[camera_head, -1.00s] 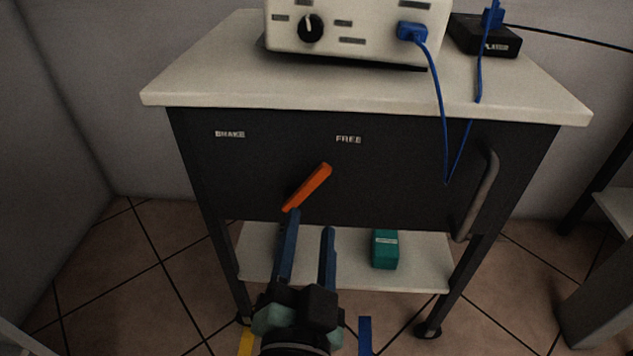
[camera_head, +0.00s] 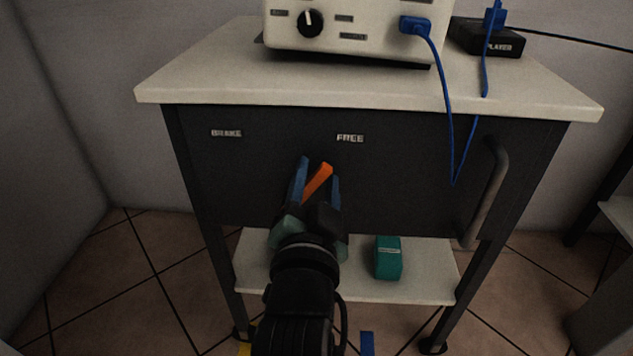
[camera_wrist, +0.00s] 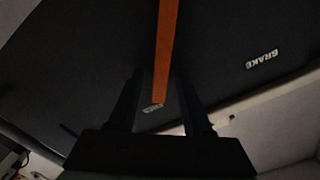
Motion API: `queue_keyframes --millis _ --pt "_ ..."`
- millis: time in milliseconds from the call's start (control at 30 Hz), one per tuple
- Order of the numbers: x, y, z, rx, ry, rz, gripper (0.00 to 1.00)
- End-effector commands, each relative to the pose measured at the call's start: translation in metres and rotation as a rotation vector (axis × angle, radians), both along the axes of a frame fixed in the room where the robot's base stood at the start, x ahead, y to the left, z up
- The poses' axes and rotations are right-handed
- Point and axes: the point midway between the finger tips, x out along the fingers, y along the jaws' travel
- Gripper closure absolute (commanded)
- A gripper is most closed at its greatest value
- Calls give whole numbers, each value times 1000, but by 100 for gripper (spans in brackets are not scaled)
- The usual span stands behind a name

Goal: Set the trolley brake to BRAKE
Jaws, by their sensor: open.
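The orange brake lever (camera_head: 318,180) on the trolley's dark front panel (camera_head: 400,185) tilts up and to the right, its upper end toward the FREE label (camera_head: 350,138). The BRAKE label (camera_head: 226,133) is at the panel's upper left. My gripper (camera_head: 320,170) is open, with one blue finger on each side of the lever's upper part. The lever's lower part is hidden behind my gripper. In the wrist view the lever (camera_wrist: 165,50) runs down between the two dark fingers (camera_wrist: 157,90); I cannot tell whether either finger touches it. The BRAKE label (camera_wrist: 262,59) also shows there.
A white device (camera_head: 350,35) with a black knob stands on the trolley top (camera_head: 200,80). A blue cable (camera_head: 448,100) hangs over the front edge, near the grey handle (camera_head: 488,190) at right. A teal box (camera_head: 388,258) sits on the lower shelf (camera_head: 425,280).

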Motion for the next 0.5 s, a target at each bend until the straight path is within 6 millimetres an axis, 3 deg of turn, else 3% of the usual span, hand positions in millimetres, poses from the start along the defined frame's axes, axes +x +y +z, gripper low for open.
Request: queue_keyframes --millis 167,433,500 --pt "0 0 0 0 0 0 50" --pt "0 0 0 0 0 0 99" --pt "0 0 0 0 0 0 100"
